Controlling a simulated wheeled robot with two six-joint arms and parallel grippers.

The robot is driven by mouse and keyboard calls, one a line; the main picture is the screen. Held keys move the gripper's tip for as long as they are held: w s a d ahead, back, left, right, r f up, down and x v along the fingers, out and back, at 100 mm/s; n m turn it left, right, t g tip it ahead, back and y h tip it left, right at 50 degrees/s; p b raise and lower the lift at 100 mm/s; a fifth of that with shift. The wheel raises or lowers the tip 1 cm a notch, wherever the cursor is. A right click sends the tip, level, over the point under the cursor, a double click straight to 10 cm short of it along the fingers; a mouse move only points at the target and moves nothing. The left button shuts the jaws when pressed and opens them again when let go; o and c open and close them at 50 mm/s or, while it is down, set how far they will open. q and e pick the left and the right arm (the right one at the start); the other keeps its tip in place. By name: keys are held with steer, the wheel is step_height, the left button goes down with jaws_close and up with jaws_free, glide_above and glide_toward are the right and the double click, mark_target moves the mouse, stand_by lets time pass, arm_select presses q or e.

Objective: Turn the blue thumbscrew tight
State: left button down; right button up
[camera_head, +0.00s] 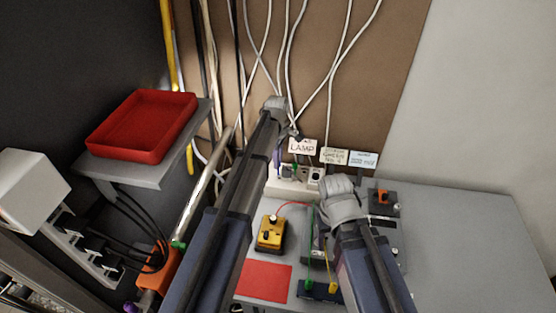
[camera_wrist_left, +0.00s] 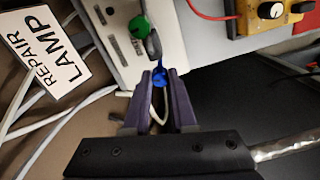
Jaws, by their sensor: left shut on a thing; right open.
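The blue thumbscrew (camera_wrist_left: 160,80) shows in the left wrist view, on the side of the white box (camera_wrist_left: 112,28). My left gripper (camera_wrist_left: 163,84) has its two dark fingers on either side of it and is shut on it. The fingers hide part of the thumbscrew, so I cannot tell how tight it sits. In the head view the left arm reaches to the white box (camera_head: 285,188) at the foot of the board, and the thumbscrew is not clear there. My right gripper (camera_head: 322,240) is open over the table; its fingers are mostly hidden behind its wrist.
A green knob (camera_wrist_left: 138,27) is close to the thumbscrew. A lamp repair sign (camera_head: 302,146) and loose white cables hang behind. A yellow device (camera_head: 271,234), a red mat (camera_head: 263,281) and an orange-knobbed unit (camera_head: 384,202) are on the table. A red tray (camera_head: 142,127) stands left.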

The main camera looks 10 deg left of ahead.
arm_select(q)
steer(key=m, duration=0.4)
steer(key=shift+m, duration=0.3)
steer(key=m, duration=0.3)
steer(key=shift+m, duration=0.3)
steer(key=m, duration=0.7)
steer(key=shift+a+h, duration=0.1)
steer(key=shift+h, duration=0.3)
steer(key=m, duration=0.7)
steer(key=shift+a, duration=0.1)
steer(key=m, duration=0.4)
steer(key=shift+m+h, duration=0.3)
steer(key=shift+m, duration=1.5)
